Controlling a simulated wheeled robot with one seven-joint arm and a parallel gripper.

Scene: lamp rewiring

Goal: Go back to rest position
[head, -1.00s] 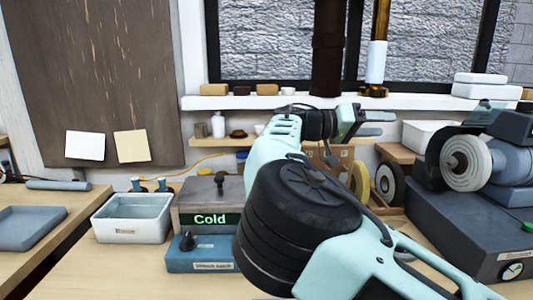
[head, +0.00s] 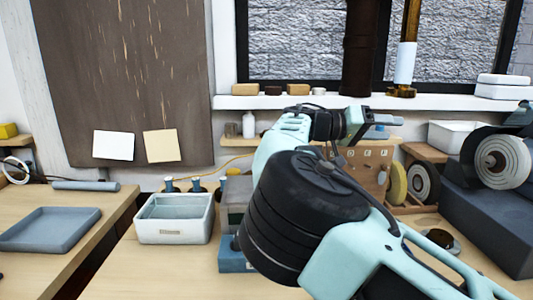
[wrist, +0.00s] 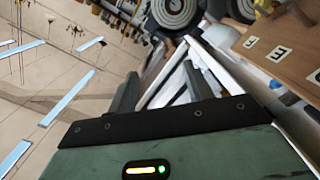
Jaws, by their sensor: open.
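My gripper (head: 376,127) is raised at the end of my pale green arm, in front of the wall shelf and below the window sill in the head view. Its two fingers stand apart in the wrist view (wrist: 160,88), with nothing between them. The fingertips point toward a background of wheels, a white edge and a wooden panel. My arm hides part of the bench and most of the box behind it.
A white bin (head: 174,218) stands left of my arm, and a blue-grey tray (head: 60,229) lies on the left table. A grinding machine (head: 495,215) stands on the right. A wooden box (head: 362,170) and round wheels (head: 423,183) are behind my arm. Bare bench shows at front left.

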